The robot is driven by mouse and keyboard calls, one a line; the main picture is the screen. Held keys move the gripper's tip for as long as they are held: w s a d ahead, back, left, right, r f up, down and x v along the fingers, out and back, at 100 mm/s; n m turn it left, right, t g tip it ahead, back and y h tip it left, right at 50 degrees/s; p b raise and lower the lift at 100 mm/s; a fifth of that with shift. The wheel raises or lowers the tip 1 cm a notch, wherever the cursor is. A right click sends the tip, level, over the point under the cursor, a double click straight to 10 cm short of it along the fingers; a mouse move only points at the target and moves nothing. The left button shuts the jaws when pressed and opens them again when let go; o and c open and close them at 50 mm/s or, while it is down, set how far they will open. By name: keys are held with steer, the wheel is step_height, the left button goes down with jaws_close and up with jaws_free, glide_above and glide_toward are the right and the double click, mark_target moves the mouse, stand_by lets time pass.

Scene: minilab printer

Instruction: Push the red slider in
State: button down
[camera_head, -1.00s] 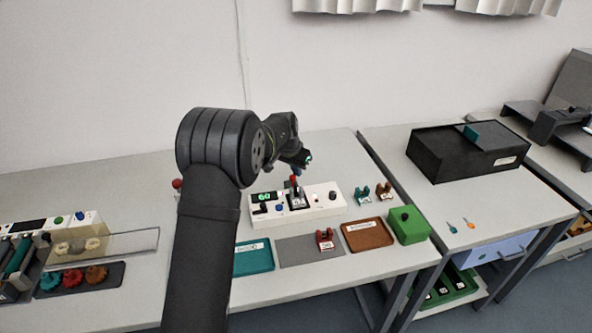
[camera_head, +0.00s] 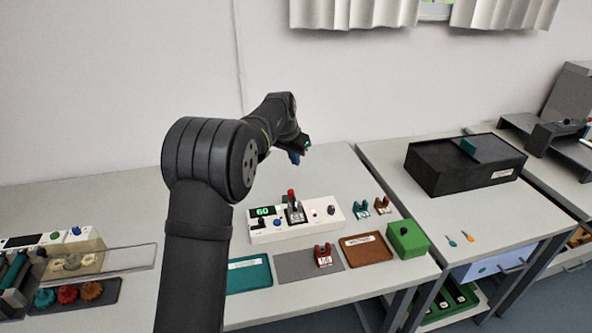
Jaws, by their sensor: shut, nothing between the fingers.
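A white console (camera_head: 322,222) stands on the table, with a lit green display (camera_head: 263,211) reading 60. A red-topped upright piece (camera_head: 291,194) rises from a dark slot unit (camera_head: 296,213) in the console's middle. I cannot tell whether this is the red slider, or how far in it sits. A red two-pronged piece (camera_head: 323,256) sits on a grey mat (camera_head: 294,267) in front of the console. My gripper (camera_head: 301,150) is shut and empty, up behind and above the console, apart from the red-topped piece. Its fingertips are small and hard to make out.
A teal tray (camera_head: 249,275) and a brown tray (camera_head: 367,249) flank the grey mat. A green box (camera_head: 407,239) stands at the right table edge. Teal (camera_head: 361,208) and brown (camera_head: 382,205) pronged pieces stand right of the console. A large black box (camera_head: 465,165) is farther right.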

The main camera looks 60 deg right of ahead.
mark_target(292, 201)
steer(key=x, duration=1)
steer(key=shift+a, duration=2.1)
steer(key=shift+s+a+f, duration=0.2)
steer(key=shift+a, duration=0.4)
